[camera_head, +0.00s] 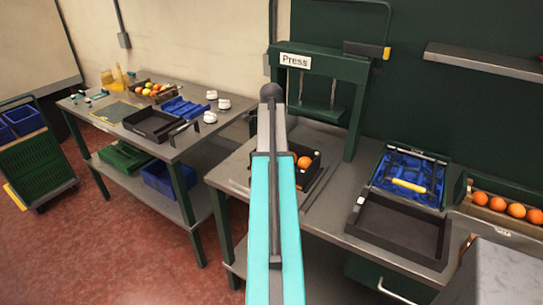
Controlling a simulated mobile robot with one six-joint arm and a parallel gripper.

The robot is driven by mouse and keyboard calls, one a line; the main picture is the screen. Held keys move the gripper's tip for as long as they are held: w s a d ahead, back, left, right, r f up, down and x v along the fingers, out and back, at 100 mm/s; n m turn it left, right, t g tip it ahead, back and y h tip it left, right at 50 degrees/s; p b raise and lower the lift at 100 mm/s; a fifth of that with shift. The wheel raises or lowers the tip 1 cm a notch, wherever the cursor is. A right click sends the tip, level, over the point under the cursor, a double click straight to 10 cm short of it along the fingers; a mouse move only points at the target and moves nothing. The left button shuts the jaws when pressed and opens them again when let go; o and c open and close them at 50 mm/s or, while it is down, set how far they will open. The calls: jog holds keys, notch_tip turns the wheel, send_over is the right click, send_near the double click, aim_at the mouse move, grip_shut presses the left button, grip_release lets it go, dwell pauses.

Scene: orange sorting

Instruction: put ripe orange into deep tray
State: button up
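An orange (304,162) lies in a dark tray (315,178) under the press; my arm hides the tray's left part. More oranges (497,204) sit in a row in a wooden crate (484,187) at the right edge. An empty black tray (400,225) stands on the near right bench. Another black tray (155,125) stands on the left table. I cannot tell which tray is the deep one, or which oranges are ripe. A cyan and grey link of mine rises through the middle of the view; no gripper fingers show.
A blue tray (410,175) holds a yellow-handled tool (409,185). The left table (118,140) also holds a crate of mixed fruit (151,88), blue trays and white cups. Red floor is open at lower left, beside a green cart (38,160).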

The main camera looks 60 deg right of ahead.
jog(key=shift+s+a+f, duration=0.1)
jog(key=shift+s+f, duration=0.1)
jog(key=shift+f, duration=0.4)
jog(key=o, duration=1.2)
jog(key=shift+c, duration=0.2)
jog(key=shift+w+r+p, duration=0.1)
jog(key=shift+r+p, duration=0.7)
jog(key=shift+r, duration=0.3)
jog(key=shift+w+d+r+p, duration=0.1)
jog(key=shift+r+p, duration=1.1)
jog(key=shift+r, duration=0.65)
jog(key=shift+d+r+p, duration=0.1)
jog(key=shift+r+p, duration=1.1)
jog(key=shift+r, duration=0.6)
